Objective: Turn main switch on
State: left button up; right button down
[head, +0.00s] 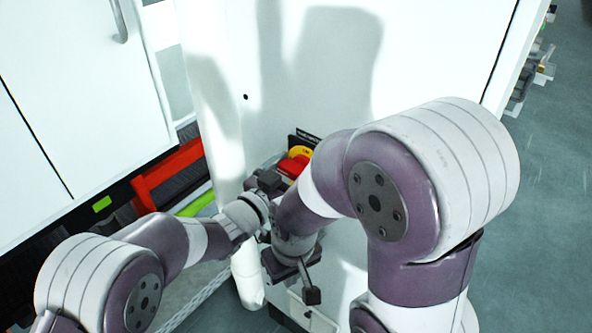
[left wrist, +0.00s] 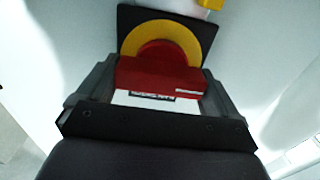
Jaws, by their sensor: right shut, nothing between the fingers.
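The main switch is a red rotary handle (left wrist: 160,75) on a yellow disc (left wrist: 190,38) with a black backing plate (left wrist: 128,18). In the head view the red handle (head: 291,167) shows on the white cabinet face, partly covered by my left gripper (head: 270,180). In the left wrist view my left gripper (left wrist: 158,88) is open, with one finger on each side of the red handle. I cannot tell whether the fingers touch it. My right gripper (head: 308,290) is shut and empty, below and slightly right of the switch, pointing down.
The white cabinet panel (head: 420,60) fills the back. A red bar (head: 168,172) and a green bar (head: 196,202) are at left, beside another white cabinet (head: 90,80). My two forearms are close together in front of the switch. Open floor (head: 545,200) lies at right.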

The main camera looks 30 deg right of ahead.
pick_arm(q)
jog(key=c, duration=0.3)
jog(key=shift+f+m+b, duration=0.15)
jog(key=shift+m+b, duration=0.35)
jog(key=shift+b, duration=0.35)
jog(key=m+b, duration=0.4)
jog(key=b, duration=0.1)
jog(key=m+b, duration=0.4)
jog(key=b, duration=0.1)
jog(key=m+b, duration=0.5)
jog(key=b, duration=0.1)
jog(key=shift+s+d+f, duration=0.1)
jog(key=shift+s+f, duration=0.15)
jog(key=shift+f, duration=0.05)
jog(key=shift+r+m+b, duration=0.1)
jog(key=shift+m+b, duration=1.6)
jog(key=shift+m, duration=0.2)
jog(key=o, duration=0.7)
